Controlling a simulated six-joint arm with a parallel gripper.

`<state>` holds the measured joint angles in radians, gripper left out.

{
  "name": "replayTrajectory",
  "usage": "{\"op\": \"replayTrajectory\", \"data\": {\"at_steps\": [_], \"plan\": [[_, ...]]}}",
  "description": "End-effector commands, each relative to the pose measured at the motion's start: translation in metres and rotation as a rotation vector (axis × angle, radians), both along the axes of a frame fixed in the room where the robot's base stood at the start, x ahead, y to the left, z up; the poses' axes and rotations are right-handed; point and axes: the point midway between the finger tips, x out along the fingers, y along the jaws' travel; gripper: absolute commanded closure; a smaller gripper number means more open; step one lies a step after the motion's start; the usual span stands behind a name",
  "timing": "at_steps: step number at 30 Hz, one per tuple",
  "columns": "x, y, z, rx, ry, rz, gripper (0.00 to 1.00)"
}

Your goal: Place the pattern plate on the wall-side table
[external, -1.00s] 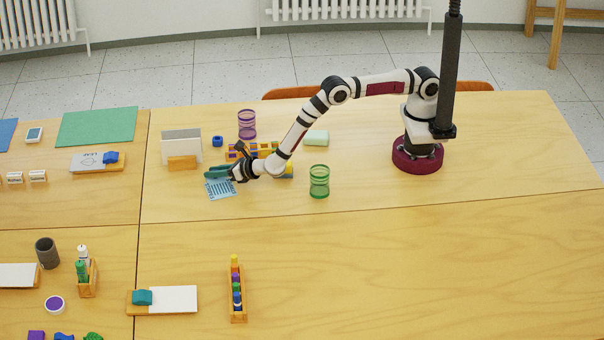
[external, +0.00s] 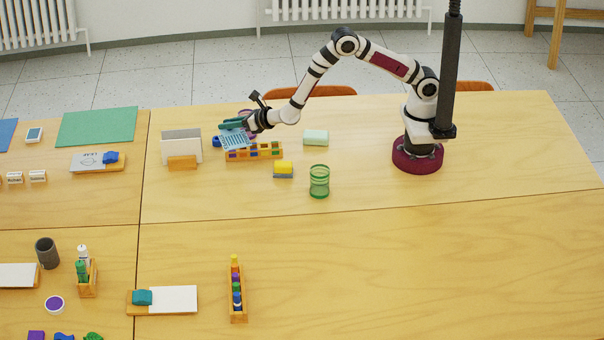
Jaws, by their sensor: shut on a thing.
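The pattern plate (external: 234,140) is a light blue piece with a grid of slots. My gripper (external: 232,125) is shut on its upper edge and holds it tilted, raised above the back right table (external: 370,135). In the picture the plate hangs in front of a purple holder and just above a wooden paint rack. Another tabletop, the back left table (external: 60,200), also lies toward the wall. The picture does not label which is the wall-side one.
Near the plate stand a white card holder (external: 182,146), the wooden rack (external: 265,152) of coloured blocks, a yellow-blue sponge (external: 283,170) and a green mesh cup (external: 319,182). A green mat (external: 97,126) lies back left. The right tabletop is largely clear.

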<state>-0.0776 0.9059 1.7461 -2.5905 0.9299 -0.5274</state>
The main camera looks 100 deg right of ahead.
Motion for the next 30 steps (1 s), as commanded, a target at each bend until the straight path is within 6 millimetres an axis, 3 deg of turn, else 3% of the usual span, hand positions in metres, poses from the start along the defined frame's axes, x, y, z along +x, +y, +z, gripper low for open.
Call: {"op": "replayTrajectory", "data": {"at_steps": [4,8,11,17,20,24,27,30], "plan": [[-0.003,-0.002,0.004,0.0,0.0,0.004,1.0],[-0.005,0.023,0.002,0.001,0.002,0.042,1.0],[-0.011,0.063,0.001,0.002,0.004,0.099,1.0],[-0.043,0.169,0.0,0.006,0.007,0.262,1.0],[-0.075,0.232,0.0,0.006,0.009,0.372,1.0],[-0.139,0.316,0.0,0.004,0.011,0.544,1.0],[-0.192,0.365,0.001,0.001,0.011,0.669,1.0],[-0.242,0.399,0.002,-0.003,0.008,0.777,1.0]]}}
